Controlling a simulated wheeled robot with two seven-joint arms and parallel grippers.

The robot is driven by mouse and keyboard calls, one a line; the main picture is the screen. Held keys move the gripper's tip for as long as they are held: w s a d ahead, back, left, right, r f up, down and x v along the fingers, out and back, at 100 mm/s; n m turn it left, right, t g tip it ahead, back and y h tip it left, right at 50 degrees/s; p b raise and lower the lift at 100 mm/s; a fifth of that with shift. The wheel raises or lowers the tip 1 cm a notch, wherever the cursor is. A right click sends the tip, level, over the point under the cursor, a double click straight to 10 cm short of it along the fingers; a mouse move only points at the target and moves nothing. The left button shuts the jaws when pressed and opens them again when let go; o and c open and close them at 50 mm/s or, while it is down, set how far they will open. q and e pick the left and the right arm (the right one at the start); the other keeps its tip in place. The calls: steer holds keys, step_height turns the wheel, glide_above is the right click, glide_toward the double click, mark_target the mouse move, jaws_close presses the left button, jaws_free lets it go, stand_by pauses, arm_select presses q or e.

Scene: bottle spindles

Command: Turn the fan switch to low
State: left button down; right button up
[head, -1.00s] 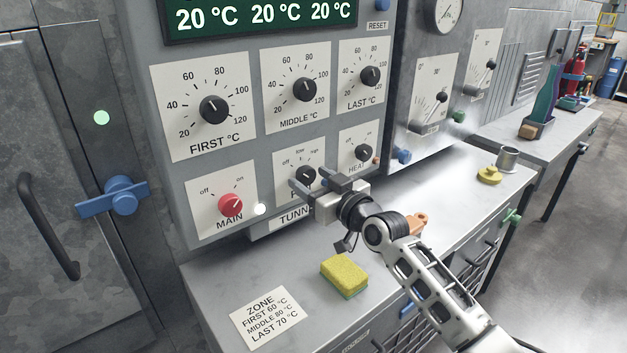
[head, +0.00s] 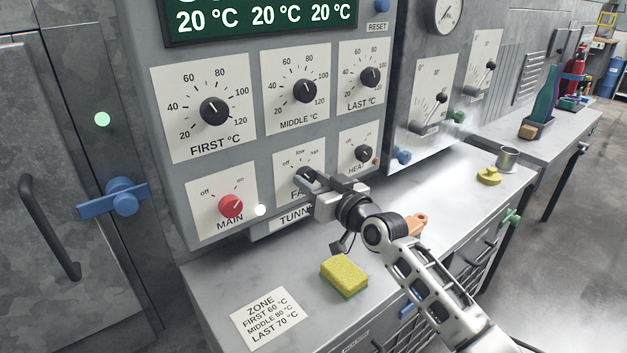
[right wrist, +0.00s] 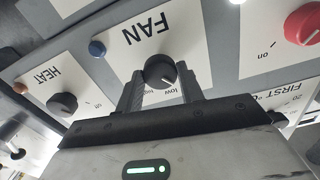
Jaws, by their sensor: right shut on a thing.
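The fan switch is a black knob (right wrist: 160,70) on a white panel labelled FAN (right wrist: 148,35), upside down in the right wrist view. My right gripper (right wrist: 164,82) has one finger on each side of the knob and is shut on it. The knob's white mark appears to point toward the gripper side, near the word "low"; its exact setting is hard to tell. In the head view my right gripper (head: 308,181) covers most of the knob and part of the FAN panel (head: 291,163). My left gripper is not in view.
The red MAIN knob (head: 231,206) is left of the fan switch and the black HEAT knob (head: 363,153) is right of it. Temperature dials sit above. A yellow sponge (head: 344,275) and a zone note (head: 270,319) lie on the bench below.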

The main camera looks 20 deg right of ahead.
steer(key=m, duration=0.3)
steer(key=shift+p, duration=0.35)
steer(key=shift+m+p, duration=0.3)
steer(key=shift+m, duration=1.8)
steer(key=o, duration=1)
steer(key=b+v, duration=0.1)
steer(key=v, duration=1.5)
